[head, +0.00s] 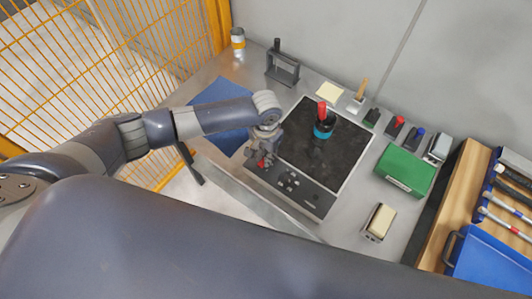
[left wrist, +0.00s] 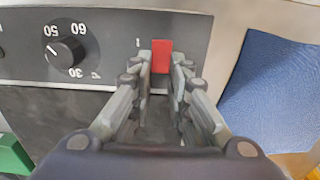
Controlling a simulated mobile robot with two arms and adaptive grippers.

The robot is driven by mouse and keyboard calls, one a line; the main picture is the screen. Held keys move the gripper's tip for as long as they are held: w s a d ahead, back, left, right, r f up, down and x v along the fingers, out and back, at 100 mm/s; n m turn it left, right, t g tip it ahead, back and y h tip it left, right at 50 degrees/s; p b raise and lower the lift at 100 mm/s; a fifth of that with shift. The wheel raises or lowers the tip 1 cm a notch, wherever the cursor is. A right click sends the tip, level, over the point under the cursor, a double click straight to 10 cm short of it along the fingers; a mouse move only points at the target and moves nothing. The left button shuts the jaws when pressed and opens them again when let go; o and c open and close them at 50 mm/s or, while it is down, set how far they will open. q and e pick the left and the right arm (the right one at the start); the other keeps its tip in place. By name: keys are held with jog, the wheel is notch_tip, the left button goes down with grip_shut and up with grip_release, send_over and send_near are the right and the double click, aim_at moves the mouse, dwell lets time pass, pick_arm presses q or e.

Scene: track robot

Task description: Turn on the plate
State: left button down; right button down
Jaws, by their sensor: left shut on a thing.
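The plate (head: 345,148) has a dark, speckled top and a control panel (head: 312,196) along its front side. A red switch (left wrist: 161,56) sits at one end of the panel in the left wrist view. A round black dial (left wrist: 66,50) with temperature marks is to its left there. My left gripper (head: 262,160) is at the panel's left end in the head view. Its fingertips, also in the left wrist view (left wrist: 161,68), are shut on the red switch, one on each side. Whether the switch is pressed in cannot be told. My right gripper is not in view.
A green box (head: 404,170) and a cream-topped block (head: 379,222) are on the right. A black stand (head: 283,70) is behind.

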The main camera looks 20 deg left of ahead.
pick_arm(q)
jog(key=shift+s+a+r+t+p, duration=0.1)
jog(key=shift+s+r+t+p, duration=0.35)
jog(key=shift+p, duration=0.45)
jog(key=shift+f+t+h+p, duration=0.2)
jog(key=shift+t+h+p, duration=0.1)
jog(key=shift+t+p, duration=0.35)
jog(key=shift+t, duration=0.3)
jog(key=shift+f, duration=0.1)
jog(key=c, duration=1.5)
grip_release()
jog(key=v, duration=1.2)
jog(key=shift+a, duration=0.3)
